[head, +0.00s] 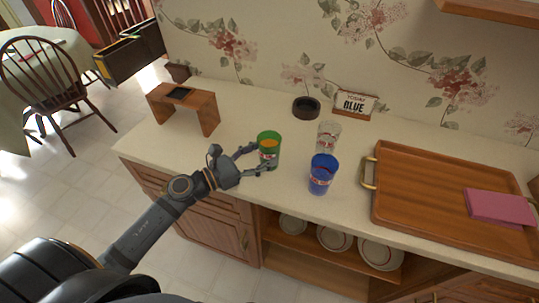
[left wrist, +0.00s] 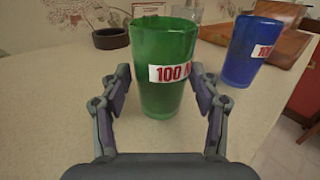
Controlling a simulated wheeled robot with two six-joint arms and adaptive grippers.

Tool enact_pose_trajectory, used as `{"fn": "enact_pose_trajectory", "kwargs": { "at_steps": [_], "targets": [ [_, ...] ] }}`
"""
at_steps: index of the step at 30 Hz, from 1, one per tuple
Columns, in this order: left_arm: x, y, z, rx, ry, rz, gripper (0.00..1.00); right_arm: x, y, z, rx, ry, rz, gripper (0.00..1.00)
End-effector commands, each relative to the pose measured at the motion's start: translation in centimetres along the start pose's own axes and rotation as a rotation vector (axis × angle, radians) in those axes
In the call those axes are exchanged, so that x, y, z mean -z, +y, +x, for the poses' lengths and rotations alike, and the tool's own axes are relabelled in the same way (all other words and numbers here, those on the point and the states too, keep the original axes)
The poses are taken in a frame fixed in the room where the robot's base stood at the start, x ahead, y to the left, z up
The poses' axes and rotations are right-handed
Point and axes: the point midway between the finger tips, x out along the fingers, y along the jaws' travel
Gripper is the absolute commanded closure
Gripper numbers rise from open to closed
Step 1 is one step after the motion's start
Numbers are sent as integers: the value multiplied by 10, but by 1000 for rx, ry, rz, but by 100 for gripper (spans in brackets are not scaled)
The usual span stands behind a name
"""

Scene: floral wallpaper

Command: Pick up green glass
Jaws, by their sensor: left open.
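The green glass (head: 269,147) stands upright on the pale counter, with a white label with red print. In the left wrist view the green glass (left wrist: 162,65) stands between the two fingers. My left gripper (head: 256,157) is open around the glass, with a finger on each side; small gaps seem to show between the fingers and the glass. The left gripper's fingers (left wrist: 164,90) also show in the left wrist view. My right gripper is not in view.
A blue glass (head: 322,174) stands right of the green glass, with a clear glass (head: 327,138) behind. A wooden tray (head: 440,205) holds a pink book (head: 500,207).

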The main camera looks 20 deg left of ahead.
Motion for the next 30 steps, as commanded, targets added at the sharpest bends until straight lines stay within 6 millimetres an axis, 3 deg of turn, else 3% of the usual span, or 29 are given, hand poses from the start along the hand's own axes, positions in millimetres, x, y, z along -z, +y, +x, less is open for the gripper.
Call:
{"fn": "enact_pose_trajectory", "kwargs": {
  "at_steps": [1, 12, 22, 30],
  "targets": [
    [-8, 0, 6, -2, -7, -2, 37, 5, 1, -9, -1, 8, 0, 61],
    [-4, -1, 20, 0, 1, -3, 37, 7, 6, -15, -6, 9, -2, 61],
    [-4, -1, 66, 1, 1, -4, 37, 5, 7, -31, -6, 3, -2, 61],
    [-1, -2, 69, 3, 4, -2, 37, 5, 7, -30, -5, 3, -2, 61]
  ]
}}
